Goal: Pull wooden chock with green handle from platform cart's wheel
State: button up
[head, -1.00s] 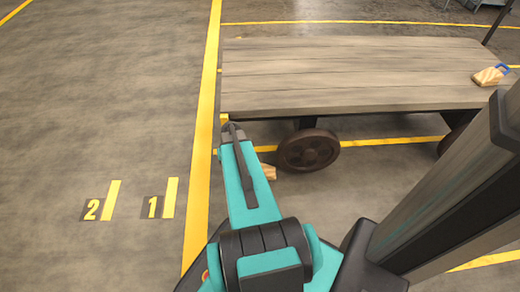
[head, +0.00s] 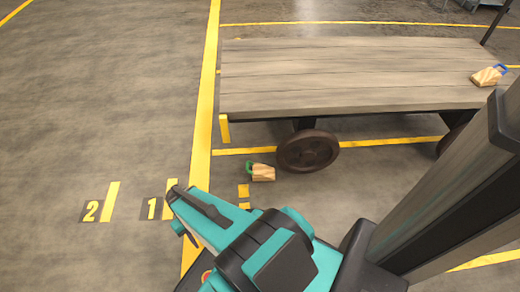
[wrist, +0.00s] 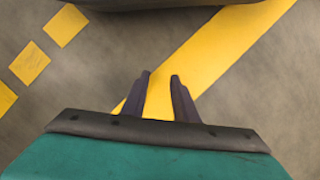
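The wooden chock (head: 263,173) with a green handle lies on the floor at the left side of the platform cart's front wheel (head: 308,150). Its green handle (head: 250,168) faces left, away from the wheel. I cannot tell whether chock and wheel touch. The platform cart (head: 350,75) has a grey plank deck. My gripper (wrist: 160,88) shows in the wrist view with its two dark fingers apart and nothing between them, above a yellow floor line. The chock is not in the wrist view.
Another wooden chock with a blue handle (head: 487,76) rests on the deck's right end. Yellow floor lines (head: 208,110) and number marks 1 (head: 152,208) and 2 (head: 92,210) are on the left. The floor there is clear.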

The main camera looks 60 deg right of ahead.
jog(key=s+a+n, duration=0.1)
jog(key=s+a, duration=0.1)
jog(key=a, duration=0.1)
jog(key=s+a+f+g, duration=0.1)
jog(key=s+a, duration=0.2)
jog(key=s+a+n, duration=0.1)
jog(key=s+a, duration=0.1)
jog(key=a, duration=0.1)
jog(key=shift+s+f+n+h, duration=0.15)
jog(key=shift+n+h, duration=0.15)
jog(key=shift+d, duration=0.25)
